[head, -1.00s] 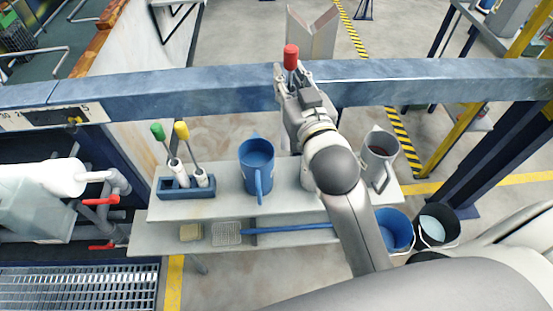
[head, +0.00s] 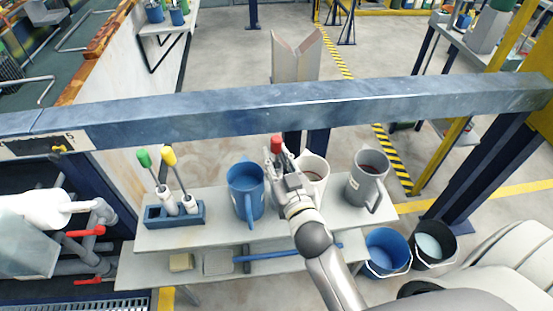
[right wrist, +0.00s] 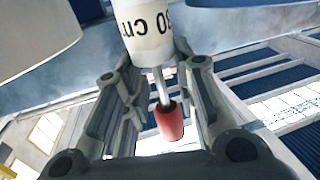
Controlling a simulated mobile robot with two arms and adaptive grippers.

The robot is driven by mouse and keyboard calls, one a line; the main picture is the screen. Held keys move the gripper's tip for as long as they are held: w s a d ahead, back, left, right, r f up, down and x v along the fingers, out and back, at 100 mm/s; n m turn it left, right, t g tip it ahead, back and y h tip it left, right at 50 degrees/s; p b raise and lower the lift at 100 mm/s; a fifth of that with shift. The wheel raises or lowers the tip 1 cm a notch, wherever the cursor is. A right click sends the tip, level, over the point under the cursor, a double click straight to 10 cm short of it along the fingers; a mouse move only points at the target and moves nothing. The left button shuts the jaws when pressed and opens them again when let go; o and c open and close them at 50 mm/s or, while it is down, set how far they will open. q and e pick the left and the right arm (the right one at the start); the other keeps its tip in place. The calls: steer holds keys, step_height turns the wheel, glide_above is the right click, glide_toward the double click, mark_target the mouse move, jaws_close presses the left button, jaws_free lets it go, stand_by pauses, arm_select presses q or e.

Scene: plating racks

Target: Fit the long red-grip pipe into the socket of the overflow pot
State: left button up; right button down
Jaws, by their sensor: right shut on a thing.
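My right gripper (head: 281,163) is shut on the long red-grip pipe, with the red grip (head: 277,141) standing up between its fingers. In the right wrist view the red grip (right wrist: 169,121) and a white part marked "30 cm" (right wrist: 148,35) show between the fingers. The gripper is over the shelf, between a blue jug (head: 246,190) and a white pot (head: 316,168), which the gripper partly hides. A grey pot (head: 368,180) stands to the right. I cannot tell which vessel is the overflow pot, and no socket shows clearly. My left gripper is out of view.
A blue beam (head: 200,118) crosses behind the shelf (head: 228,228). A blue holder (head: 175,215) with a green-grip and a yellow-grip pipe stands at the left. Blue and black buckets (head: 387,250) stand on the floor at the right. A blue rod (head: 290,253) lies on the lower shelf.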

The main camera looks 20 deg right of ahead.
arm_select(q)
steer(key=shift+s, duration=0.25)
arm_select(e)
steer(key=shift+f, duration=0.15)
steer(key=c, duration=1.2)
jaws_free()
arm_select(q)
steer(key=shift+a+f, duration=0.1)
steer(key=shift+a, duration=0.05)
arm_select(e)
steer(key=shift+o, duration=0.2)
steer(key=shift+r, duration=0.2)
